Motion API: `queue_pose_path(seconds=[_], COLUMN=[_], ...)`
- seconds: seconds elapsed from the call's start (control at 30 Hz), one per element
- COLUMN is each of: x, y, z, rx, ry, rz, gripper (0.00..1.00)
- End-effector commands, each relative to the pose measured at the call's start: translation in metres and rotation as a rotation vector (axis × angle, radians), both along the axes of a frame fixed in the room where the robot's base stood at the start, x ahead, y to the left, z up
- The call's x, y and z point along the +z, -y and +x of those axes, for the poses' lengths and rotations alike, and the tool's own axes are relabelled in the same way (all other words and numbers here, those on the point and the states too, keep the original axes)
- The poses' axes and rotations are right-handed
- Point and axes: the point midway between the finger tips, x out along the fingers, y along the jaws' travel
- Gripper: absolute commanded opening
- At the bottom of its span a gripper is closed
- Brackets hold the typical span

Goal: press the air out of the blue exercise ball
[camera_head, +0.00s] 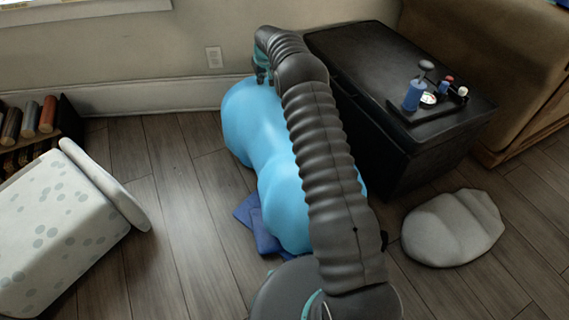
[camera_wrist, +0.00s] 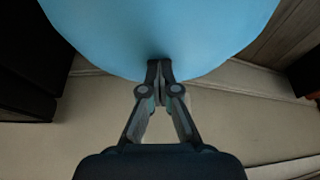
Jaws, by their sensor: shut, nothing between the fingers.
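The blue exercise ball (camera_head: 242,125) lies on the wooden floor beside a black chest. It is sagging, with a dip across its middle and bulges at both ends; my arm covers part of it. In the wrist view the ball (camera_wrist: 150,28) fills the top. My gripper (camera_wrist: 160,70) is shut and empty, its fingertips over the ball's lower edge, seemingly touching it. In the head view my gripper (camera_head: 262,74) is at the ball's far end, mostly hidden by my arm.
The black chest (camera_head: 345,78) stands right of the ball, carrying a tray (camera_head: 418,127) with small items. A folded blue cloth (camera_head: 262,236) lies by the ball. A grey cushion (camera_head: 452,228) lies right; a spotted bin (camera_head: 55,230) lies left. Floor between bin and ball is clear.

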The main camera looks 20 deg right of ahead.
Motion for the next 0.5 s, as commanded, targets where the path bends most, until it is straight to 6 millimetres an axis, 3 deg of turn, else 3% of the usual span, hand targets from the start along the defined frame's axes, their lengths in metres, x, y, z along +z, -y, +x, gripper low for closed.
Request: queue_pose_path(seconds=[0.03,0.23,0.5], x=[-0.010,-0.010,0.005], y=[0.000,0.000,0.000], z=[-0.004,-0.004,-0.003], rx=[0.000,0.000,0.000], ry=[-0.016,-0.016,-0.014], rz=[0.000,0.000,0.000], gripper=[0.00,0.00,0.00])
